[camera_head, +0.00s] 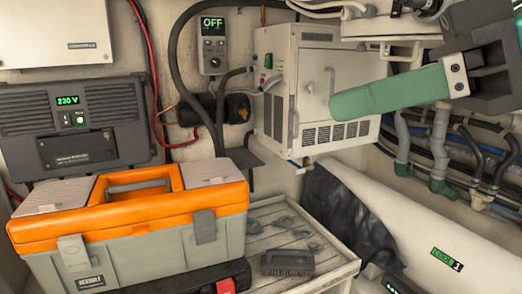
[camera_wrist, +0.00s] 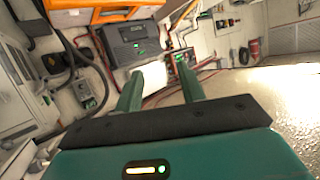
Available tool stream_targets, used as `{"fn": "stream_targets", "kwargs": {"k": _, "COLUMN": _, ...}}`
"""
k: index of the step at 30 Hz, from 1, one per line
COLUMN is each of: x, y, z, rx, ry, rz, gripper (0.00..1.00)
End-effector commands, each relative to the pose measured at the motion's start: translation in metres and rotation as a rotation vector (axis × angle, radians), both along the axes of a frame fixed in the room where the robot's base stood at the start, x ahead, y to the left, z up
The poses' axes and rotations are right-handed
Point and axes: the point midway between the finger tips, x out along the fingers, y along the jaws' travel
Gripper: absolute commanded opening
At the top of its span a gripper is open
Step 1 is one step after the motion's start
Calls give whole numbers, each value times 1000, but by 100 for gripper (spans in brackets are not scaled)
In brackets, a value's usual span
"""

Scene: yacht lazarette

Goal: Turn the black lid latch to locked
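My gripper (camera_head: 345,104) reaches in from the upper right in the head view, its green fingers pointing left across the front of the white cabinet. In the wrist view my gripper (camera_wrist: 159,72) has its two fingers apart with nothing held between them. I cannot clearly pick out a black lid latch in either view. The white cabinet (camera_head: 285,85) has a pale upright handle (camera_head: 332,82) on its door, just above the fingertips in the picture. The orange and grey toolbox (camera_head: 130,225) has grey latches (camera_head: 204,226) on its front, and its lid looks closed.
A slatted bench (camera_head: 335,268) holds the toolbox and a dark brush (camera_head: 287,262). A dark 230 V unit (camera_head: 72,125) and a control box showing OFF (camera_head: 212,45) are on the back wall. Pipes and hoses (camera_head: 440,145) run at the right, above a long white cylinder (camera_head: 400,225).

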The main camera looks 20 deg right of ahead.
Motion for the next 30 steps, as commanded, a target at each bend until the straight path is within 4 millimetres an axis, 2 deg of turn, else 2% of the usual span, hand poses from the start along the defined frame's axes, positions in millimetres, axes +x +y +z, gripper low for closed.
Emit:
{"fn": "stream_targets", "kwargs": {"k": 1, "x": 15, "y": 20, "z": -24, "rx": -44, "ry": 50, "rz": -59, "gripper": 39}}
{"fn": "stream_targets", "kwargs": {"k": 3, "x": 36, "y": 43, "z": -59, "rx": -93, "ry": 114, "rz": -137, "gripper": 39}}
{"fn": "stream_targets", "kwargs": {"k": 5, "x": 55, "y": 57, "z": -92, "rx": -133, "ry": 170, "rz": -202, "gripper": 39}}
{"fn": "stream_targets", "kwargs": {"k": 6, "x": 66, "y": 64, "z": -116, "rx": -157, "ry": 210, "rz": -249, "gripper": 39}}
{"fn": "stream_targets", "kwargs": {"k": 8, "x": 83, "y": 70, "z": -153, "rx": -194, "ry": 269, "rz": -316, "gripper": 39}}
{"fn": "stream_targets", "kwargs": {"k": 12, "x": 111, "y": 67, "z": -246, "rx": -267, "ry": 410, "rz": -469, "gripper": 39}}
{"fn": "stream_targets", "kwargs": {"k": 15, "x": 120, "y": 56, "z": -310, "rx": -308, "ry": 509, "rz": -571, "gripper": 39}}
{"fn": "stream_targets", "kwargs": {"k": 18, "x": 120, "y": 44, "z": -361, "rx": -335, "ry": 588, "rz": -647, "gripper": 39}}
{"fn": "stream_targets", "kwargs": {"k": 21, "x": 116, "y": 35, "z": -392, "rx": -352, "ry": 635, "rz": -692, "gripper": 39}}
{"fn": "stream_targets", "kwargs": {"k": 23, "x": 115, "y": 33, "z": -401, "rx": -356, "ry": 649, "rz": -705, "gripper": 39}}
{"fn": "stream_targets", "kwargs": {"k": 30, "x": 114, "y": 32, "z": -404, "rx": -357, "ry": 654, "rz": -710, "gripper": 39}}
